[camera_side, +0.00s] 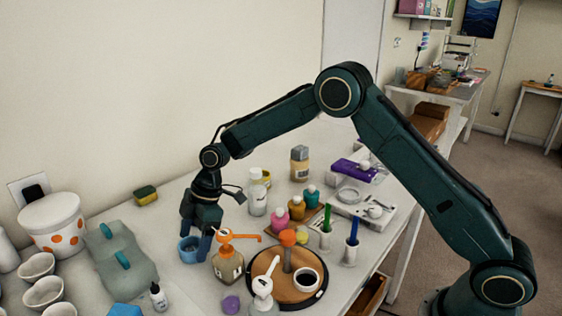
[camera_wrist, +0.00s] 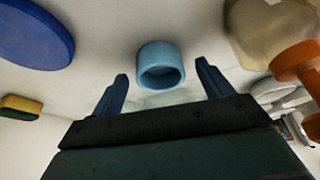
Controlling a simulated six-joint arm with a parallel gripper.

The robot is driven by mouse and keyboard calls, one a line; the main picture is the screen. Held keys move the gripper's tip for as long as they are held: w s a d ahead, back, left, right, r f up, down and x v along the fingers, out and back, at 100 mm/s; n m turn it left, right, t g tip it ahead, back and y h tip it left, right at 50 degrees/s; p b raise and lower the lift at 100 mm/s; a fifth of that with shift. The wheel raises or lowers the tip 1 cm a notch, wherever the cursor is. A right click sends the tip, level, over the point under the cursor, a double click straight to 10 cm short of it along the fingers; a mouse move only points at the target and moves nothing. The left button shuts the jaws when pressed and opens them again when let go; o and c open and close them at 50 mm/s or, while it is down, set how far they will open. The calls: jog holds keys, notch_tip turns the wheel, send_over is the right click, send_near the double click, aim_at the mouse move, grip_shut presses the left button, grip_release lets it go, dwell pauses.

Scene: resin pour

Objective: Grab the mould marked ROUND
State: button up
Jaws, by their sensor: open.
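A small light-blue round cup-shaped mould (camera_side: 188,250) stands on the white table at the left of my gripper in the side view. It also shows in the wrist view (camera_wrist: 161,72), ahead of my fingertips and roughly centred between them. No marking on it can be read, so I cannot confirm the word ROUND. My gripper (camera_side: 197,238) points down close beside and above this mould, its fingers apart. In the wrist view my gripper (camera_wrist: 162,72) has a clear gap on both sides of the mould. Nothing is held.
An amber pump bottle (camera_side: 228,265) with an orange top stands close to the right of my gripper. A round wooden board (camera_side: 275,290) carries a cup of dark liquid. A grey-green tray (camera_side: 122,262) lies to the left. A yellow-green sponge (camera_side: 146,195) lies behind.

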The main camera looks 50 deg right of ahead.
jog(key=shift+a+f, duration=0.25)
jog(key=shift+f, duration=0.35)
jog(key=c, duration=1)
